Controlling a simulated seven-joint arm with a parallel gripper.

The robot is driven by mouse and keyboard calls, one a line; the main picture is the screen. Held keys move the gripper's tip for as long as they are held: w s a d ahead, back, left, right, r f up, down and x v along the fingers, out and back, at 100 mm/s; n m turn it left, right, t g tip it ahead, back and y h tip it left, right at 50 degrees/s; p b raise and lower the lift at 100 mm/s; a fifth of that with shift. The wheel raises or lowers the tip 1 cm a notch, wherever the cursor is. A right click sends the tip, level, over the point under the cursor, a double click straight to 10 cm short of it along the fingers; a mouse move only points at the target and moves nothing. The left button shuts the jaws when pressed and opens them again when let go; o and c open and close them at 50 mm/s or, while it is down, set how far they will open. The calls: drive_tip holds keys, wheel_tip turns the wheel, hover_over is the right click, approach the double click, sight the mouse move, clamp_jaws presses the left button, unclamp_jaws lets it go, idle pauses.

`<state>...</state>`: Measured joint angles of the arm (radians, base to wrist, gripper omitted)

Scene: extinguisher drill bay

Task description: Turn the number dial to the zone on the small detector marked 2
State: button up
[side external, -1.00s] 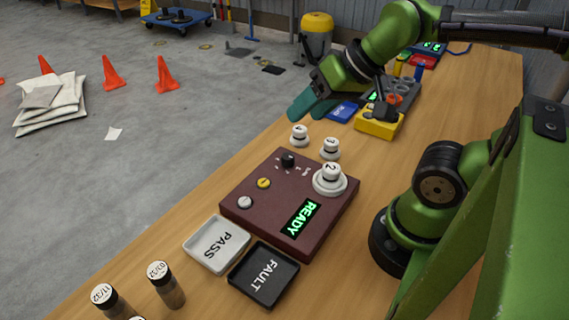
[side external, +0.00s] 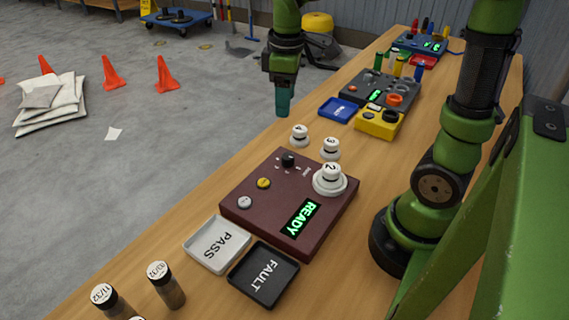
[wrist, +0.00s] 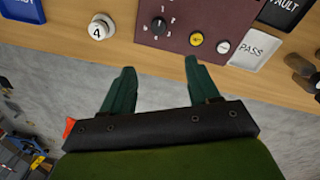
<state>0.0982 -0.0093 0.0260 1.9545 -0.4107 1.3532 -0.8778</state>
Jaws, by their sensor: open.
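The number dial is a small black knob (side external: 288,159) on a maroon box (side external: 262,217), with small figures around it; it also shows in the wrist view (wrist: 158,26). I cannot tell which figure it points to. The small white detector marked 2 (side external: 331,174) sits on a round white base on the box. Detectors marked 3 (side external: 330,146) and 4 (side external: 299,134) stand on the table behind the box; the 4 shows in the wrist view (wrist: 97,31). My gripper (side external: 283,108) is open and empty, pointing down beyond the table edge, apart from the dial.
The box has a yellow button (side external: 264,183), a pale button (side external: 245,202) and a green READY display (side external: 302,217). A white PASS tray (side external: 217,244) and black FAULT tray (side external: 264,274) lie in front. A blue tray (side external: 338,109) and yellow box (side external: 380,123) stand behind.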

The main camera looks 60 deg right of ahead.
drive_tip(key=n, duration=0.1)
approach(286, 156)
drive_tip(key=shift+n, duration=0.4)
drive_tip(key=f, duration=0.9)
drive_tip(key=shift+w+d, duration=0.15)
drive_tip(key=shift+w, duration=0.05)
drive_tip(key=shift+r, duration=0.1)
drive_tip(key=c, duration=1)
drive_tip(key=shift+c, duration=0.2)
